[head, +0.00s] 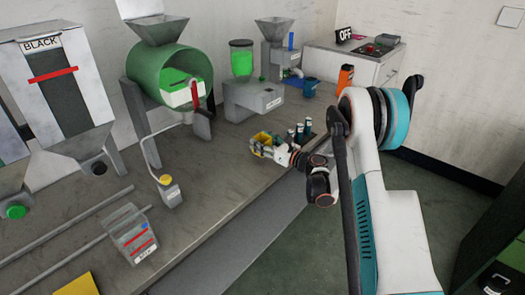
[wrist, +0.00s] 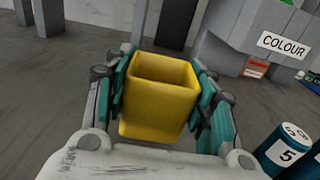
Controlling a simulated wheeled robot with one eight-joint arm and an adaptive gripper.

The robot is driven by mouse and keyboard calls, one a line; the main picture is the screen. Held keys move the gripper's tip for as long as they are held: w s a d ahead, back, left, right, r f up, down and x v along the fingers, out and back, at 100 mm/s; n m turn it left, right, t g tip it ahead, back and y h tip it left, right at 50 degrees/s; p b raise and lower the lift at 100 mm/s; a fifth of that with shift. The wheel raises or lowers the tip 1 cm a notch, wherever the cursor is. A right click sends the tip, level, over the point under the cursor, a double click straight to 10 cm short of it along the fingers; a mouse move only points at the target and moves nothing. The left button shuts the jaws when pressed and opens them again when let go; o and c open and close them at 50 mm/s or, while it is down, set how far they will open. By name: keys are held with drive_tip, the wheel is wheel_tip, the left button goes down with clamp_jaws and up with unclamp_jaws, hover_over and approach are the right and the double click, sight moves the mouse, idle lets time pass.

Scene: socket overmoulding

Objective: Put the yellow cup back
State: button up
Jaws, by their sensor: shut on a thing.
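The yellow cup (wrist: 158,105) is square, open at the top and looks empty inside in the wrist view. My gripper (wrist: 160,88) is shut on it, with a teal-padded finger against its left and right sides. In the head view the yellow cup (head: 262,138) shows small, held by my gripper (head: 266,148) over the grey bench near its front edge. The cup's underside is hidden, so I cannot tell whether it touches the bench.
Several dark numbered cylinders (head: 300,131) stand just right of my gripper; one marked 5 shows close in the wrist view (wrist: 285,148). Behind stands the COLOUR machine (head: 253,97). A green drum (head: 170,75) stands at the back left. The bench (head: 215,165) is bare left of my gripper.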

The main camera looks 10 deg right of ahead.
drive_tip(key=shift+f+b, duration=0.45)
drive_tip(key=shift+f, duration=1.1)
drive_tip(key=shift+f, duration=0.2)
drive_tip(key=o, duration=1.1)
drive_tip(key=shift+c, duration=0.2)
drive_tip(key=shift+r, duration=0.2)
drive_tip(key=shift+s+d, duration=0.2)
drive_tip(key=shift+s, duration=0.05)
drive_tip(key=p+v, duration=0.2)
drive_tip(key=v, duration=0.9)
drive_tip(key=shift+s+d, duration=0.1)
